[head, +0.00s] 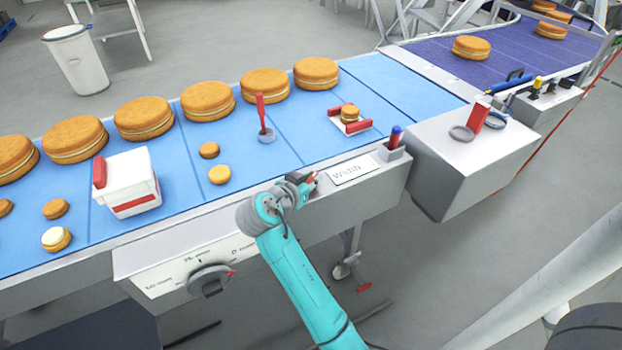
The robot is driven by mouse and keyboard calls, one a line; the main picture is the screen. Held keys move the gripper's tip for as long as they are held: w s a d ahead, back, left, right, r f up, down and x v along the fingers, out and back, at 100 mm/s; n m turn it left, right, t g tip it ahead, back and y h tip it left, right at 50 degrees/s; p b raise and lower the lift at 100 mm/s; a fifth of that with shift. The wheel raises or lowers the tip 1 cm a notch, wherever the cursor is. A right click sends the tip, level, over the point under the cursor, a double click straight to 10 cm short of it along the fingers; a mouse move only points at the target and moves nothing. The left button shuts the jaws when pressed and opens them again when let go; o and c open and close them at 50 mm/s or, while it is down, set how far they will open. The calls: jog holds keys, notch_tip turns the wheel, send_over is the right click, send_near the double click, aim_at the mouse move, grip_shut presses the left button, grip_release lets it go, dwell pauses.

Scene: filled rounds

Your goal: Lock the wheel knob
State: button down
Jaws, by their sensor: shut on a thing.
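My gripper (306,184) is at the front edge of the conveyor, just left of the white "Width" label (353,170). It is shut on a small part there, which appears to be the wheel knob; a bit of red shows at the fingertips. The gripper hides most of this part, so I cannot tell its angle or whether it is locked. A black dial (210,281) with a red tip and size markings sits on the front panel to the lower left, apart from my gripper.
The blue belt (290,122) carries several cakes, a white tub (128,184) and a red-handled tool (262,115). A grey box (470,165) with a ring and a red block juts out at right. A caster (345,267) with a red pedal stands below the conveyor.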

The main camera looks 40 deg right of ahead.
jog(key=shift+f+m+g, duration=0.15)
jog(key=shift+m+g, duration=0.15)
jog(key=shift+g, duration=0.1)
jog(key=c, duration=1)
grip_release()
jog(key=shift+c, duration=0.2)
jog(key=v, duration=1.2)
